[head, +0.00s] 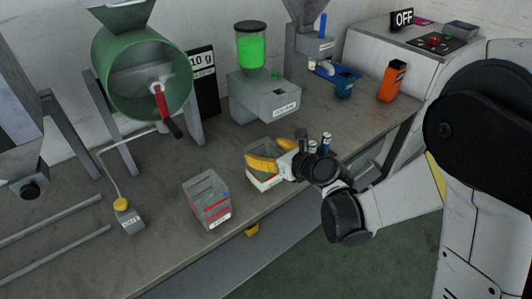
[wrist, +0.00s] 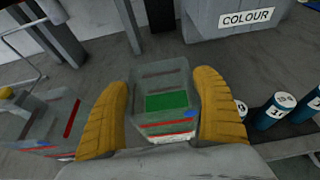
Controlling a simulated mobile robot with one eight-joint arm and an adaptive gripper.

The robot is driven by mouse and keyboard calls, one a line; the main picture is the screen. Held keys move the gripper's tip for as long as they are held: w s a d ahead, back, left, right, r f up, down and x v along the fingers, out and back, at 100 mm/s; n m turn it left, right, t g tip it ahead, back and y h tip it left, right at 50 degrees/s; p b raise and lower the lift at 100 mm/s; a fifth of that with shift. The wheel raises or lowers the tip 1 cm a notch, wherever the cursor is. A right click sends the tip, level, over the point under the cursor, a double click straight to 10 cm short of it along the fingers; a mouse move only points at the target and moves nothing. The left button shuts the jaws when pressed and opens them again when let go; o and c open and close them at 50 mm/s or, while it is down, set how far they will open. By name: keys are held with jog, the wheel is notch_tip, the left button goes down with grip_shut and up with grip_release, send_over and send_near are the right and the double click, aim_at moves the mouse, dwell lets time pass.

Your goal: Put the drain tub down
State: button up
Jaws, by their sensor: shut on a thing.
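My gripper (head: 273,154) has yellow fingers, shut on the drain tub (head: 264,183), a clear open-topped box near the bench's front edge. In the wrist view the fingers (wrist: 163,88) lie on either side of the tub (wrist: 160,79). The tub looks roughly upright, with a green patch inside, a red line and a blue mark. Its label is too small to read. I cannot tell whether its base touches the bench. My wrist hides part of its right side in the head view.
A similar clear tub with red lines (head: 208,202) stands to the left, also in the wrist view (wrist: 42,125). The COLOUR machine (head: 264,98) is behind. Bench between the tubs is clear.

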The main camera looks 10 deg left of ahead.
jog(key=shift+f, duration=0.2)
jog(key=o, duration=1.4)
jog(key=shift+c, duration=0.2)
jog(key=shift+r, duration=0.1)
jog(key=shift+r, duration=0.25)
jog(key=p+v, duration=0.3)
jog(key=v, duration=0.9)
jog(key=shift+d, duration=0.1)
